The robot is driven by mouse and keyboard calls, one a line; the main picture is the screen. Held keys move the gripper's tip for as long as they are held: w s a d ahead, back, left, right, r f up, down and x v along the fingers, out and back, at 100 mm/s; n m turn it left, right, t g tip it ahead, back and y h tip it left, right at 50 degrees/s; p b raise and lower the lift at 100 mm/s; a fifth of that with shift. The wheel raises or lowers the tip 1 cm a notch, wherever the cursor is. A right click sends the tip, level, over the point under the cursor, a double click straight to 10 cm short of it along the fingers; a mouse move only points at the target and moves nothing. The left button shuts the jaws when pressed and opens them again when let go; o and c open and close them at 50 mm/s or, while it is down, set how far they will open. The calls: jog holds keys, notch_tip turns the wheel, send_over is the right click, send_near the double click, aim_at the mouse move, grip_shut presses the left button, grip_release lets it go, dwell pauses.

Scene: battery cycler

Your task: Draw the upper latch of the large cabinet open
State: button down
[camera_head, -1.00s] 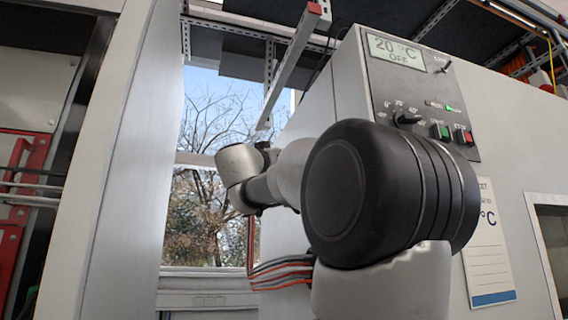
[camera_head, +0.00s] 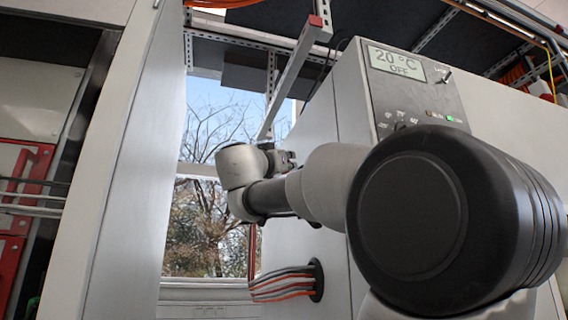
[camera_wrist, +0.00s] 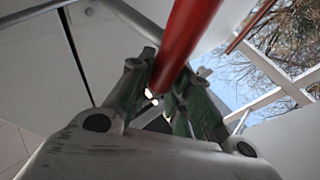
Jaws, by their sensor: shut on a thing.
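In the wrist view, my gripper (camera_wrist: 158,98) has its green-lined fingers closed on a red bar (camera_wrist: 189,32), which runs up between them to the top of the picture. This bar looks like a latch handle. A large grey cabinet (camera_head: 338,95) with a control panel (camera_head: 420,95) stands at the right, partly behind my arm. No latch on it shows clearly in the head view.
A tall pale panel (camera_head: 120,170) stands left of the window (camera_head: 205,220). Cables (camera_head: 280,286) enter the grey cabinet's side. A slanted metal bar (camera_head: 293,78) hangs above my gripper.

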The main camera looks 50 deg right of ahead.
jog(key=shift+s, duration=0.15)
jog(key=c, duration=1.3)
grip_release()
jog(key=shift+d, duration=0.15)
jog(key=v, duration=1.2)
